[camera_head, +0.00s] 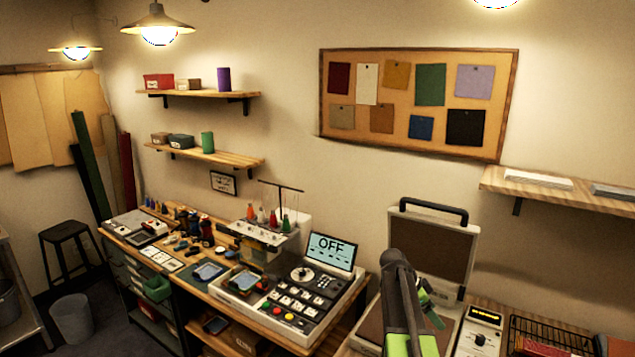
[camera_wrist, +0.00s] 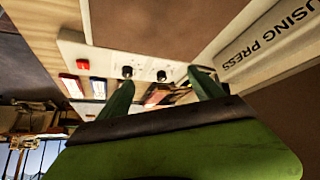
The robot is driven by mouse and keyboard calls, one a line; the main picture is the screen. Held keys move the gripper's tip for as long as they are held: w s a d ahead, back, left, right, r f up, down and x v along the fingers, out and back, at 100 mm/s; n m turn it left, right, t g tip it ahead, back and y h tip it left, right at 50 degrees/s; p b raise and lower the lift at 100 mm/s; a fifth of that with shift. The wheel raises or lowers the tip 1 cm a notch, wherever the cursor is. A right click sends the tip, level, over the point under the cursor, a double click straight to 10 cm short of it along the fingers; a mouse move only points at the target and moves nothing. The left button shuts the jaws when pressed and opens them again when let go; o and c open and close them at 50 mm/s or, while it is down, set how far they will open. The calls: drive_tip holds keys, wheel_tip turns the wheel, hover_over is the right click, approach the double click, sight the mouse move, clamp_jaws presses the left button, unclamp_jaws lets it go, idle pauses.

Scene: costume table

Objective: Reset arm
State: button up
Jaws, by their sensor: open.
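My arm (camera_head: 403,295), dark with bright green parts, rises at the bottom of the head view in front of the open press. In the wrist view my gripper (camera_wrist: 162,88) has two dark green fingers set well apart, with nothing held between them. Beyond the fingers is a pale panel (camera_wrist: 102,58) with black knobs and a red button. The fingertips' exact place is hard to tell in the head view.
The press has a raised brown-faced lid (camera_head: 430,250) with a black handle. A console (camera_head: 285,305) with a screen reading "OFF" (camera_head: 331,250) stands to its left. A meter (camera_head: 480,332) and a wire basket (camera_head: 545,335) are at the right. A wall shelf (camera_head: 560,192) juts out above them.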

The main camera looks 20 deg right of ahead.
drive_tip(key=w+a+f+n, duration=0.1)
drive_tip(key=a, duration=0.4)
drive_tip(key=w+a+f+n+t+b, duration=0.1)
drive_tip(key=a+f, duration=0.1)
drive_tip(key=a, duration=0.3)
drive_tip(key=a+f+n+y, duration=0.1)
drive_tip(key=a+n, duration=0.1)
drive_tip(key=a, duration=0.3)
drive_tip(key=shift+w+a+f+t+b, duration=0.15)
drive_tip(key=shift+w+a+t+b, duration=0.15)
drive_tip(key=shift+w+b, duration=0.1)
drive_tip(key=s+a+f+n+y, duration=0.1)
drive_tip(key=s+a+n+y, duration=0.1)
drive_tip(key=a+n, duration=0.3)
drive_tip(key=s+a+f+n+y+b, duration=0.1)
drive_tip(key=a+n, duration=0.5)
drive_tip(key=a, duration=0.7)
drive_tip(key=s+a+f+n+t+y+b, duration=0.1)
drive_tip(key=s+a+f+n+y, duration=0.2)
drive_tip(key=a, duration=0.6)
drive_tip(key=shift+s+a+n, duration=0.15)
drive_tip(key=shift+s+n, duration=0.95)
drive_tip(key=shift+n, duration=0.6)
drive_tip(key=shift+f, duration=0.1)
